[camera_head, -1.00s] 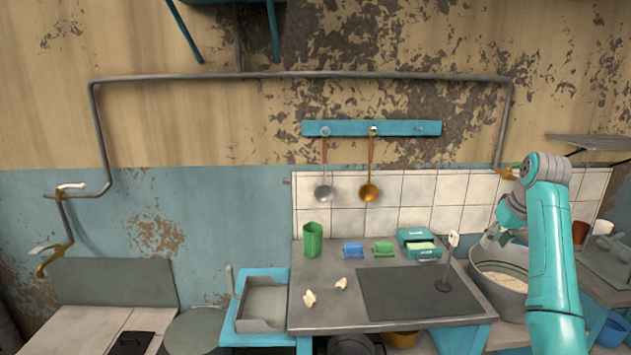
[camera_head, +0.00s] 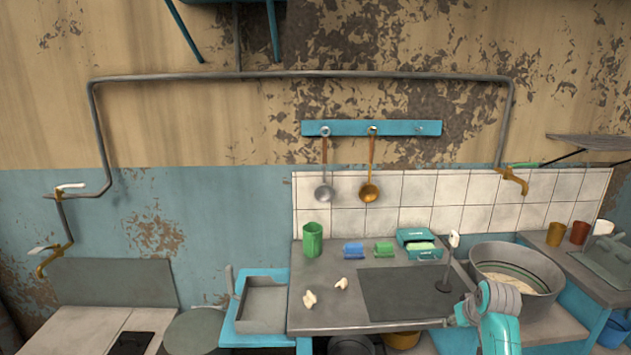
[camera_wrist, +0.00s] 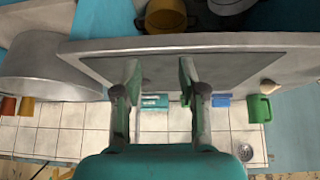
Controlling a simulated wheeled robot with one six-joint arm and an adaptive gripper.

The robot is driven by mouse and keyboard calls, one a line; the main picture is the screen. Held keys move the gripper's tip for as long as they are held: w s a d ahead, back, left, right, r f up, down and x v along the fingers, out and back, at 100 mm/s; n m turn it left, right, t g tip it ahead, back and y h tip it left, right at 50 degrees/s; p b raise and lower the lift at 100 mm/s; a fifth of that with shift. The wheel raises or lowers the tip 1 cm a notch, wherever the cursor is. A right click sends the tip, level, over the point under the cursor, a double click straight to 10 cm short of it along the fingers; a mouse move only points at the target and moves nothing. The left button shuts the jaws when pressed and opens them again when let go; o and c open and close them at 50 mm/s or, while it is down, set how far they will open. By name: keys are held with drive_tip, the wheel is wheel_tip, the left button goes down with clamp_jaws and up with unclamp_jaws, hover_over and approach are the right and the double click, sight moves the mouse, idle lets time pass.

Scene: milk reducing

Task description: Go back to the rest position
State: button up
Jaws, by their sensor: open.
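My gripper (camera_wrist: 159,78) shows in the wrist view with its two fingers apart and nothing between them. That view is upside down, and the fingers stand in front of the counter with its dark sheet (camera_wrist: 210,64).
The grey counter (camera_head: 325,270) holds a green cup (camera_head: 312,239), a blue block (camera_head: 353,250), a green block (camera_head: 383,248), a teal box (camera_head: 417,237) and pale lumps (camera_head: 309,299). A large metal pot (camera_head: 535,290) stands right; a ladle (camera_head: 323,192) hangs behind.

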drive_tip(key=s+a+f+t, duration=0.1)
drive_tip(key=s+a+f, duration=0.4)
drive_tip(key=s+f, duration=0.5)
drive_tip(key=s+a+f+t, duration=0.2)
drive_tip(key=s+a+f, duration=0.3)
drive_tip(key=s+f, duration=0.4)
drive_tip(key=s+a+f, duration=0.2)
drive_tip(key=s+a, duration=0.2)
drive_tip(key=s, duration=0.7)
drive_tip(key=s+a+r+t, duration=0.2)
drive_tip(key=s+r, duration=0.1)
drive_tip(key=s, duration=0.6)
drive_tip(key=s+a+r+t, duration=0.1)
drive_tip(key=s+a+r, duration=0.15)
drive_tip(key=s, duration=0.75)
drive_tip(key=s+a+r+t, duration=0.1)
drive_tip(key=s+r+t, duration=0.1)
drive_tip(key=s+r, duration=1.1)
wheel_tip(320, 180, up, 3)
drive_tip(key=shift+a+f, duration=0.15)
